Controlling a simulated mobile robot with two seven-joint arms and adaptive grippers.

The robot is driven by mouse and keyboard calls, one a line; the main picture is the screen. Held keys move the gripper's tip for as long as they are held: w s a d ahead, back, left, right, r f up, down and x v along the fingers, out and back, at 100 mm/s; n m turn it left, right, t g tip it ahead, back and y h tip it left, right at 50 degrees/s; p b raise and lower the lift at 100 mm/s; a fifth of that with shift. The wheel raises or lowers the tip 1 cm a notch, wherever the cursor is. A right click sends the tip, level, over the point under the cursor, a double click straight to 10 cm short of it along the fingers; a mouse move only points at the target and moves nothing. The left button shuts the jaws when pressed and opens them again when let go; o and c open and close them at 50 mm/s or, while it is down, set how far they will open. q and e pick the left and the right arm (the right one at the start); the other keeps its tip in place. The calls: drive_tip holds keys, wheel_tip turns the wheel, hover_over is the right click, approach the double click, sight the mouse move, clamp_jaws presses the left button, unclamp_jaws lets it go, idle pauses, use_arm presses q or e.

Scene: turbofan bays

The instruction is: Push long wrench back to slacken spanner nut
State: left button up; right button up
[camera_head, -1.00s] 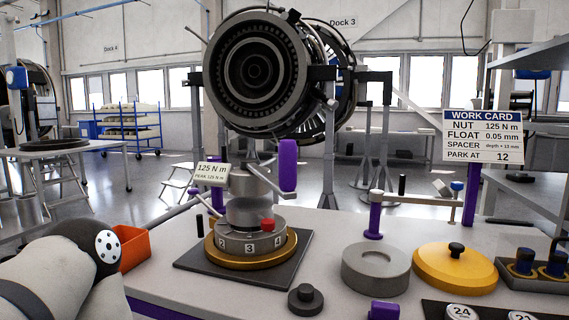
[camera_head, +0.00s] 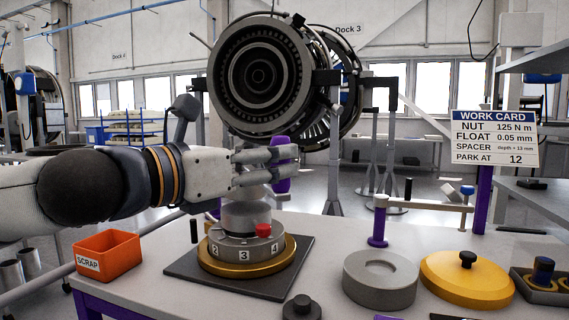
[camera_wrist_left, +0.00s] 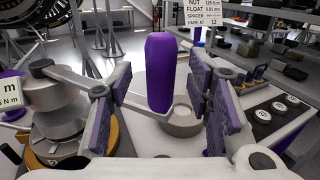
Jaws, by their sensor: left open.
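The long wrench has an upright purple handle (camera_head: 282,185), partly hidden behind my left gripper (camera_head: 280,163) in the head view. In the left wrist view the handle (camera_wrist_left: 162,72) stands between the two spread, purple-padded fingers of the gripper (camera_wrist_left: 165,108). Contact with the pads cannot be told. A grey wrench arm (camera_wrist_left: 72,80) runs from the grey head (camera_wrist_left: 62,105) toward the handle. Below the wrench, a grey numbered ring (camera_head: 243,252) sits on a gold base ring (camera_head: 245,268). The spanner nut itself is not clearly told apart. My right gripper is out of view.
An orange scrap bin (camera_head: 106,256) stands at the bench's left. A grey ring (camera_head: 380,280), a yellow lid (camera_head: 467,281) and a dark knob (camera_head: 301,307) lie at the right and front. A purple post (camera_head: 378,222) with a crossbar stands behind. The work card (camera_head: 495,138) is at right.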

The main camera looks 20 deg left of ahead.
sight(281, 191)
use_arm(q)
drive_tip(key=shift+x, duration=1.6)
drive_tip(key=shift+r, duration=0.2)
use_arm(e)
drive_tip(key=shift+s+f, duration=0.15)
use_arm(q)
drive_tip(key=shift+c, duration=0.2)
